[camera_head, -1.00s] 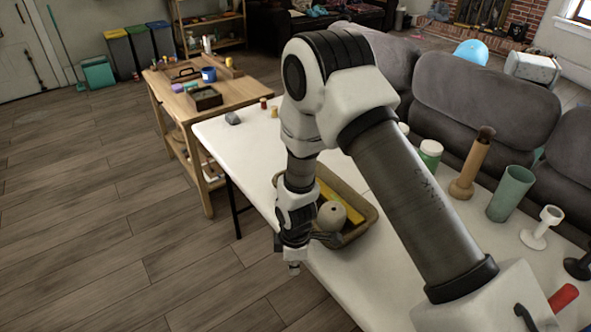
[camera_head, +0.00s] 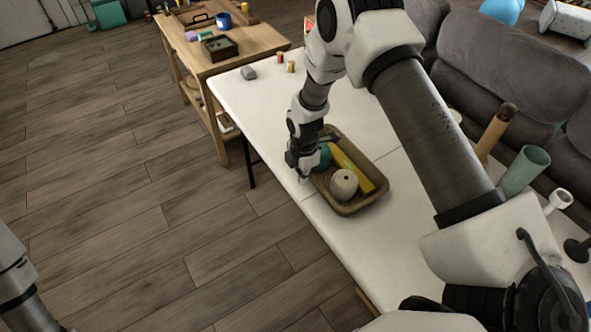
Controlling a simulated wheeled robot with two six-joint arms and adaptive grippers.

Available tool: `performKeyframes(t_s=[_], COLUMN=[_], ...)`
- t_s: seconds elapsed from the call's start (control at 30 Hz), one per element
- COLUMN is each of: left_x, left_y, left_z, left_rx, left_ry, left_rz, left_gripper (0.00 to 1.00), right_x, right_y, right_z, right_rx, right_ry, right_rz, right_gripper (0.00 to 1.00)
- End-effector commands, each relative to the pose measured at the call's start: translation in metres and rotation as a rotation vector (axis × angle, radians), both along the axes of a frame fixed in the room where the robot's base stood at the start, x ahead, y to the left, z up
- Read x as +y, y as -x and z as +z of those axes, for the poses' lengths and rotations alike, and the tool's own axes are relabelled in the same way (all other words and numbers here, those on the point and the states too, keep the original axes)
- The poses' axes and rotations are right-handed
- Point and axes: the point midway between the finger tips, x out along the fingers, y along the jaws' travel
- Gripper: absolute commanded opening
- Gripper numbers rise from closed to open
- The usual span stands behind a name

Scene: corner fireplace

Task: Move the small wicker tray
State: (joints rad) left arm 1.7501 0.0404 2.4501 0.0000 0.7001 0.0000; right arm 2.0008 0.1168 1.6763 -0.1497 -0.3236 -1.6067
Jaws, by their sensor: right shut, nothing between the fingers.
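The small wicker tray (camera_head: 350,211) lies on the white table right of the picture's middle. It holds a yellow block-like item (camera_head: 362,177), a round beige object with a dark hole on top (camera_head: 343,184) and a teal item (camera_head: 325,155) partly hidden by my gripper. My right gripper (camera_head: 304,176) points down at the tray's left rim, shut with nothing in it. I cannot tell whether it touches the rim. Only a part of my left arm shows at the lower left edge; its gripper is out of the picture.
The white table (camera_head: 262,108) is clear left of the tray, except for a grey item (camera_head: 248,72) and two small spools. A teal cup (camera_head: 524,171) and other items stand at right. A wooden table (camera_head: 233,65) adjoins the far end; a grey sofa (camera_head: 500,75) lies behind.

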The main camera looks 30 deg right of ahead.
Motion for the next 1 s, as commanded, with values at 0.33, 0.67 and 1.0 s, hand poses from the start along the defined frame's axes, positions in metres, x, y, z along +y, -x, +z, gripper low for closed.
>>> performKeyframes(t_s=[0.33,0.67,1.0], left_x=[0.0,0.0,0.0], left_y=[0.0,0.0,0.0], left_z=[0.005,0.001,-0.019], left_rx=[0.0,0.0,0.0], left_ry=[0.0,0.0,0.0], left_rz=[0.0,0.0,0.0], left_gripper=[0.47,0.47,0.47], right_x=[-0.012,-0.04,-0.141], right_y=[-0.001,-0.003,-0.01], right_z=[0.0,-0.001,-0.004], right_rx=[0.0,0.0,-0.002], right_ry=[0.001,-0.002,0.0], right_rz=[0.0,-0.005,-0.007], right_gripper=[0.0,0.0,0.0])
